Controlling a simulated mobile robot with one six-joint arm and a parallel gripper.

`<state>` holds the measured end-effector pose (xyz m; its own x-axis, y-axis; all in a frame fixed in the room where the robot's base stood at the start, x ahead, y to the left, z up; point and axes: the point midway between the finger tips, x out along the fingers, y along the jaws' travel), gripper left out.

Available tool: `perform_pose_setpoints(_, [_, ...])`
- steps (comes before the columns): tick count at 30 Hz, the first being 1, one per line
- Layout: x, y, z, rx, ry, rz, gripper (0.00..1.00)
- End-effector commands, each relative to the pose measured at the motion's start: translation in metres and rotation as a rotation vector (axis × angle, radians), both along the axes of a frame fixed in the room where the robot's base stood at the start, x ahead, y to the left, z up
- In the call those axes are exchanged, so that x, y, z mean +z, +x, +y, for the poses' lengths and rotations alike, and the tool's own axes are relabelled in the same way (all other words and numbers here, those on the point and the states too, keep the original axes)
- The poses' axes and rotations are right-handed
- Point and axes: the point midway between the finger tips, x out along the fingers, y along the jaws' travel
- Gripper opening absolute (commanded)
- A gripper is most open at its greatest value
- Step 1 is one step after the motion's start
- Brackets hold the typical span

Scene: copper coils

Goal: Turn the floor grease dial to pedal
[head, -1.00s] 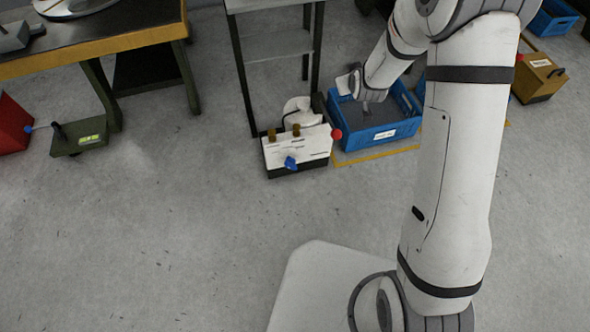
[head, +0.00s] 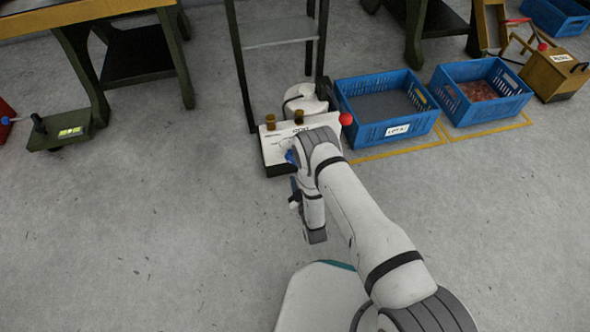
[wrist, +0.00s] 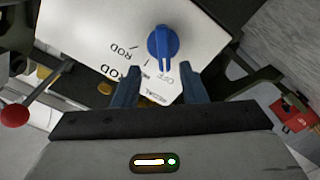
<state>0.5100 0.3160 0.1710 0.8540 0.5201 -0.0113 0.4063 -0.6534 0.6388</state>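The floor grease unit is a white box (head: 272,148) on the floor below a shelf stand. Its blue dial (head: 290,157) is mostly hidden by my arm there. In the wrist view the blue dial (wrist: 163,43) sits on the white panel (wrist: 95,30), with its grip bar pointing down the picture toward the OFF label. ROD lettering is to its left, and the PEDAL label lies below, between my fingers. My gripper (wrist: 158,86) is open and empty, its two fingertips apart on either side of the panel's labels, short of the dial and not touching it.
A red ball knob (head: 346,119) sticks out at the unit's right. Blue crates (head: 388,132) stand on the right, with yellow floor lines beside them. A green pedal box (head: 62,132) is at the left. The floor in front is clear.

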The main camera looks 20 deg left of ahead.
Motion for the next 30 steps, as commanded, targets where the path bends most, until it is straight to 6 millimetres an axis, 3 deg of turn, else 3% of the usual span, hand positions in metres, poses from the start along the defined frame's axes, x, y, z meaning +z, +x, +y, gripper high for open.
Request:
perform_pose_setpoints(4, [-0.008,0.002,0.004,0.004,0.003,-0.016,0.38])
perform_pose_setpoints(18, [-0.007,0.058,0.037,0.003,0.002,-0.014,0.38])
perform_pose_setpoints(28, [-0.005,0.062,0.039,0.003,0.0,-0.012,0.38])
perform_pose_setpoints(30, [-0.005,0.062,0.039,0.003,0.0,-0.012,0.33])
